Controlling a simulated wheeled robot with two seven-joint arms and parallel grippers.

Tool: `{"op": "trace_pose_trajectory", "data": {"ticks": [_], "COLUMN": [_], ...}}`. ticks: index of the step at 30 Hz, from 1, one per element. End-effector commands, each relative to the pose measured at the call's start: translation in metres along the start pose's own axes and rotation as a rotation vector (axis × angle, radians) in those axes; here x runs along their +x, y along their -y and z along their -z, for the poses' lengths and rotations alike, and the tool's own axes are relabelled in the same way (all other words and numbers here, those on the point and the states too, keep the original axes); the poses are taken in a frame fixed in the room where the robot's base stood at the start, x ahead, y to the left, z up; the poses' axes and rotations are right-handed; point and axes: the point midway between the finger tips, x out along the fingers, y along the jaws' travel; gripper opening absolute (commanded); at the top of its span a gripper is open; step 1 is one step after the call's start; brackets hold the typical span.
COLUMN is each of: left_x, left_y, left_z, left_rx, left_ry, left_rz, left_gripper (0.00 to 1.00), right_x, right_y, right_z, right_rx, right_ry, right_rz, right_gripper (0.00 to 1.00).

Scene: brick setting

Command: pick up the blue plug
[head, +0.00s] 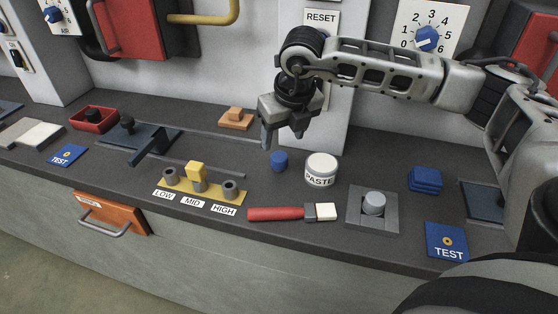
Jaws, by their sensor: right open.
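A small blue plug (279,161) stands on the dark counter, just left of a white jar labelled PASTE (321,169). My right gripper (283,137) hangs over the counter with its fingers pointing down, above and close behind the plug in the picture. Its jaws are open and nothing shows between them. I cannot tell the exact height gap between the fingertips and the plug. My left gripper is not in view.
A red-handled brush (276,213) lies in front of the plug. A yellow LOW/MID/HIGH selector plate (212,192) is to the left. A grey block with a round knob (373,204) and blue pads (425,179) are to the right. The wall panel rises behind.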

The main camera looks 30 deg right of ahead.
Motion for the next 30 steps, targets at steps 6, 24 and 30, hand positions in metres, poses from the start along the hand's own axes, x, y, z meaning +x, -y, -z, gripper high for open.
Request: {"op": "trace_pose_trajectory", "data": {"ticks": [6, 24, 30], "left_x": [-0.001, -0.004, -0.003], "left_y": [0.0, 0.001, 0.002], "left_z": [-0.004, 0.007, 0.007], "left_rx": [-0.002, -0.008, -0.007], "left_ry": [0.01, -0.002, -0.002], "left_rz": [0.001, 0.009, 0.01], "left_gripper": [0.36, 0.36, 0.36], "right_x": [0.021, 0.074, 0.074], "right_y": [0.0, -0.004, -0.004], "right_z": [0.0, 0.007, 0.007], "right_rx": [0.0, -0.001, -0.001], "right_ry": [0.0, 0.001, 0.001], "right_rz": [-0.001, -0.003, -0.003], "right_gripper": [0.61, 0.61, 0.33]}}
